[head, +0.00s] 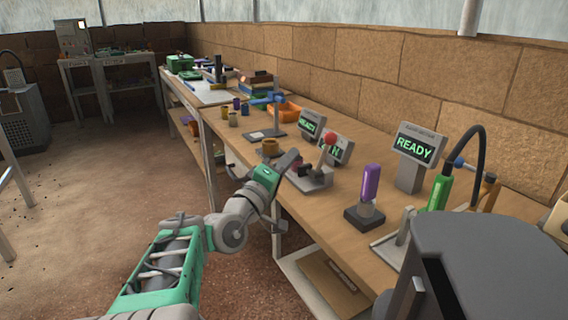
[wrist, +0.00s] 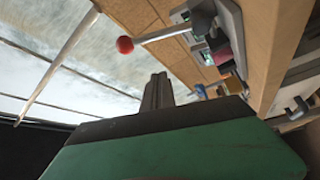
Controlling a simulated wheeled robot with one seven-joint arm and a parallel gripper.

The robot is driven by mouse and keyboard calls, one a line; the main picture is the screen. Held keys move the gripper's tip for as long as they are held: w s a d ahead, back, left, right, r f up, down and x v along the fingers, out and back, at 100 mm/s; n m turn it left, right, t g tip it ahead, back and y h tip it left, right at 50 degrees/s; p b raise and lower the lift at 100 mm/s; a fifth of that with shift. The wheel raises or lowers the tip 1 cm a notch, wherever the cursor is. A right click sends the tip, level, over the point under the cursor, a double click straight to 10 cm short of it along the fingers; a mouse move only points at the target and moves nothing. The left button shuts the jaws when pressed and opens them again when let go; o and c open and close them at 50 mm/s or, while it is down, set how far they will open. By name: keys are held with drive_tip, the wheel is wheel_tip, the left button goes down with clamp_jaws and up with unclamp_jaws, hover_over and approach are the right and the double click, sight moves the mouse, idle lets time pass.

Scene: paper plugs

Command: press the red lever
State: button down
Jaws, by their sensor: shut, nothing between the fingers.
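The red lever is a ball knob (head: 330,138) on a thin shaft, standing up from a grey base (head: 316,181) on the wooden bench. In the wrist view the red knob (wrist: 124,44) tops a pale shaft that runs right to its grey mount. My gripper (head: 294,155) is shut and empty, left of the lever and near the bench's front edge. In the wrist view its fingers (wrist: 157,78) show dark and closed together, apart from the knob. A dark red part sits low on the lever's base.
A purple-handled tool (head: 370,183) stands in a dark block to the right. Behind are a READY display (head: 414,148) and two smaller screens. A brown cup (head: 270,147) stands left of the lever. A green-handled tool (head: 440,190) is further right. Open floor lies left of the bench.

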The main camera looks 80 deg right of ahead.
drive_tip(key=shift+v, duration=1.55)
drive_tip(key=shift+r, duration=0.1)
